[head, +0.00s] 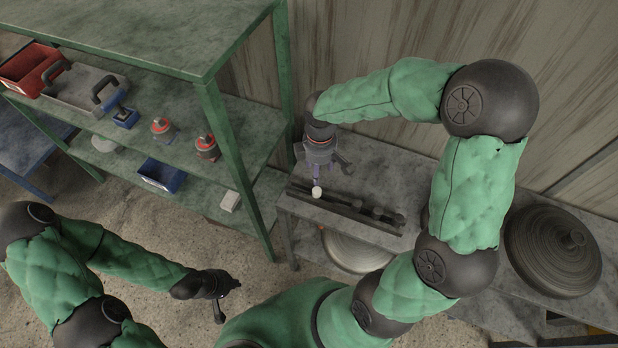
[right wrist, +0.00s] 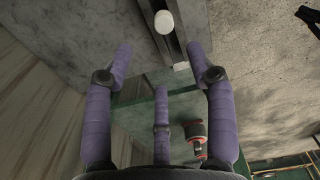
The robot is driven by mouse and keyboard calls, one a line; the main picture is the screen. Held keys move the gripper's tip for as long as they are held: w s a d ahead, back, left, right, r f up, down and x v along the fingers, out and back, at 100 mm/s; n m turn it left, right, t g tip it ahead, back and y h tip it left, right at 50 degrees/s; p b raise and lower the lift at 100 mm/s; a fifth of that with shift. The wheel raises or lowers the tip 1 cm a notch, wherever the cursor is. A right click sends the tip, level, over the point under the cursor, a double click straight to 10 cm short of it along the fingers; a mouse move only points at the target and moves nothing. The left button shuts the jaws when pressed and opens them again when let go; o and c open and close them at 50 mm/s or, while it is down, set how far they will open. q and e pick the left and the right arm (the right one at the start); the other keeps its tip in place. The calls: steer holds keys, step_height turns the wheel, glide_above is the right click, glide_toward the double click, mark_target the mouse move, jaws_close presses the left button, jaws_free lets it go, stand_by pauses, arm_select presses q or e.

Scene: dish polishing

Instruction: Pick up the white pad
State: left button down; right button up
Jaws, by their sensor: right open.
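The white pad (head: 317,192) is a small, pale, round-topped piece at the left part of a dark rail (head: 345,207) on the grey bench. In the right wrist view the white pad (right wrist: 164,22) shows near the top, beyond the fingertips. My right gripper (head: 318,168) is above the bench, close to the pad in the head view. Its purple fingers (right wrist: 160,66) are spread, with nothing between them. My left gripper (head: 227,297) is low at the lower left, away from the bench, with its fingers apart and empty.
A large round ridged disc (head: 552,250) lies on the bench at right. A green shelf (head: 150,25) at left holds a red bin (head: 28,68), a blue tray (head: 161,175) and red-topped items.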

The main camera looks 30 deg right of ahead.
steer(key=b, duration=0.1)
glide_above(317, 190)
steer(key=f, duration=0.4)
steer(key=shift+d+f, duration=0.2)
steer(key=shift+f, duration=0.15)
steer(key=shift+w+f, duration=0.2)
steer(key=shift+f, duration=0.25)
steer(key=shift+s+a+f, duration=0.1)
steer(key=shift+s+f, duration=0.05)
steer(key=shift+f, duration=0.4)
step_height(317, 190, down, 4)
steer(key=shift+a+b, duration=0.15)
steer(key=shift+b, duration=0.6)
jaws_close()
